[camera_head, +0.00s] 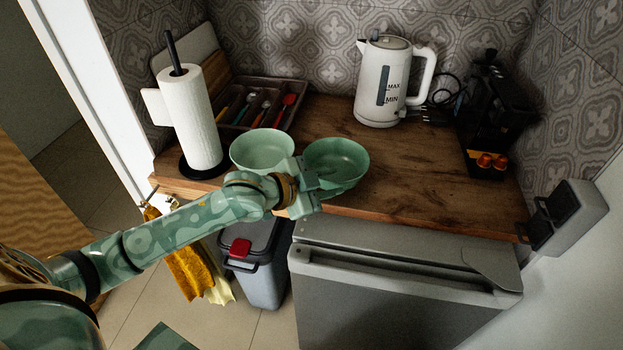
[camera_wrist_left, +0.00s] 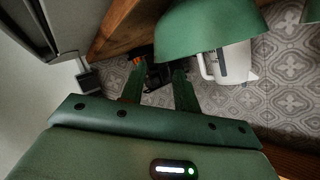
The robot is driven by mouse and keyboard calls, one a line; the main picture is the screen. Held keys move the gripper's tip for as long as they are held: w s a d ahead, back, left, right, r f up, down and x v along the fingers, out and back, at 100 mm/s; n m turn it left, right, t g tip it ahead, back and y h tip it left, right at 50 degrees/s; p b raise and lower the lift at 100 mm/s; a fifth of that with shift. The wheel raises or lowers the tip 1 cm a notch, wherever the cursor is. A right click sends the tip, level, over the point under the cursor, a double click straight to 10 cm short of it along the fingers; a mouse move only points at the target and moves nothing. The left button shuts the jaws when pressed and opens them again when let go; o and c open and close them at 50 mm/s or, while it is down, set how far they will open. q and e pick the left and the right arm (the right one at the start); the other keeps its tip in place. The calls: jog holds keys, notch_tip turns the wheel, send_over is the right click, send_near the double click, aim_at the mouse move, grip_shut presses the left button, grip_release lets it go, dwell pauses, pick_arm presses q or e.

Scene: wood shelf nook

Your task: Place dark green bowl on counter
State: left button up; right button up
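Two green bowls are at the counter's front edge in the head view. The right bowl (camera_head: 337,158) looks slightly darker; a green shape under it may be its base or a finger. The left bowl (camera_head: 262,148) is paler. My left gripper (camera_head: 322,184) is low at the near left side of the right bowl. In the left wrist view its fingers (camera_wrist_left: 158,85) are spread apart, with a green bowl (camera_wrist_left: 210,28) just beyond the tips. I cannot tell whether they touch it. My right gripper is out of view.
The wooden counter (camera_head: 420,165) is clear right of the bowls. A paper towel roll (camera_head: 190,115), cutlery tray (camera_head: 240,122), kettle (camera_head: 388,85) and black coffee machine (camera_head: 492,110) stand behind and beside. A grey bin (camera_head: 262,275) and small fridge (camera_head: 400,300) are below.

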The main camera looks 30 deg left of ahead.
pick_arm(q)
jog(key=p+v, duration=0.1)
jog(key=v, duration=0.4)
jog(key=shift+s+a, duration=0.1)
jog(key=shift+s, duration=0.15)
